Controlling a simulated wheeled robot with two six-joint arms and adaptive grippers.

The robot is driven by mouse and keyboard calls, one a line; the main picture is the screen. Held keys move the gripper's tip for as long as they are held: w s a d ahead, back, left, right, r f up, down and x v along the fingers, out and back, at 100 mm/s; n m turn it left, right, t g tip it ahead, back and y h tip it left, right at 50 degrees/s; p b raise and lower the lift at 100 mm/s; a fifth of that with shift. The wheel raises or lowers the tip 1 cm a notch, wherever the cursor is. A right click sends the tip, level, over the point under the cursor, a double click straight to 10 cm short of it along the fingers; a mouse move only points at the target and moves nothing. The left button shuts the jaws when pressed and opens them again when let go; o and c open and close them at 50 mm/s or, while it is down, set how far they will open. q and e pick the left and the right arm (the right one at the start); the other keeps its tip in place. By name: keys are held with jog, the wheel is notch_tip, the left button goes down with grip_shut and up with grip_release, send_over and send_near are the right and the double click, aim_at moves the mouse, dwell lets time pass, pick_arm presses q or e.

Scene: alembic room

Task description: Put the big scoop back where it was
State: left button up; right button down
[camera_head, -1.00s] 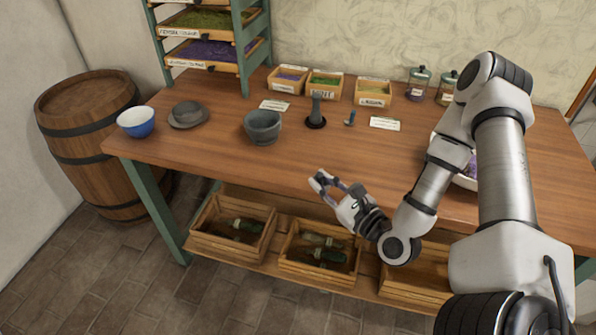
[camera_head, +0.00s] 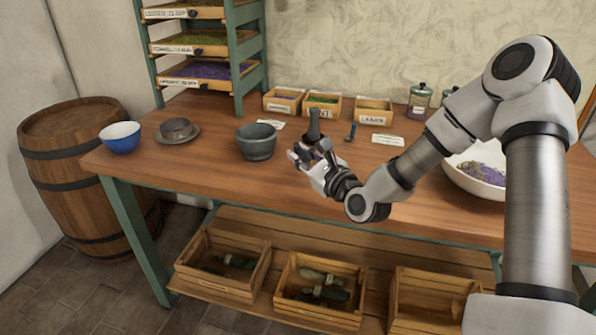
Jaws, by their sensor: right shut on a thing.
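A dark grey upright tool (camera_head: 314,125), with a thick handle, stands on the table right of the grey mortar (camera_head: 257,142). I cannot tell if it is the big scoop. My right gripper (camera_head: 306,155) is in front of its lower part, at its foot, and hides its dark round base. The fingers look closed around that lower part, though the contact is small and unclear. A small blue tool (camera_head: 350,132) stands to the right, apart from the gripper. My left gripper is not in view.
White labels, small wooden boxes (camera_head: 373,110) and a glass jar (camera_head: 419,102) line the back. A blue bowl (camera_head: 120,137) and a grey cup on a saucer (camera_head: 178,132) sit left. A white bowl (camera_head: 480,190) with purple contents is right.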

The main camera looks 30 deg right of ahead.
jog(key=f, duration=0.1)
jog(key=w+f, duration=0.1)
jog(key=f, duration=0.1)
jog(key=shift+w+d+f, duration=0.2)
jog(key=shift+w+f, duration=0.05)
jog(key=shift+f, duration=0.15)
jog(key=shift+s+f+b, duration=0.1)
jog(key=shift+b, duration=0.3)
jog(key=c, duration=1.1)
grip_release()
jog(key=shift+c, duration=0.2)
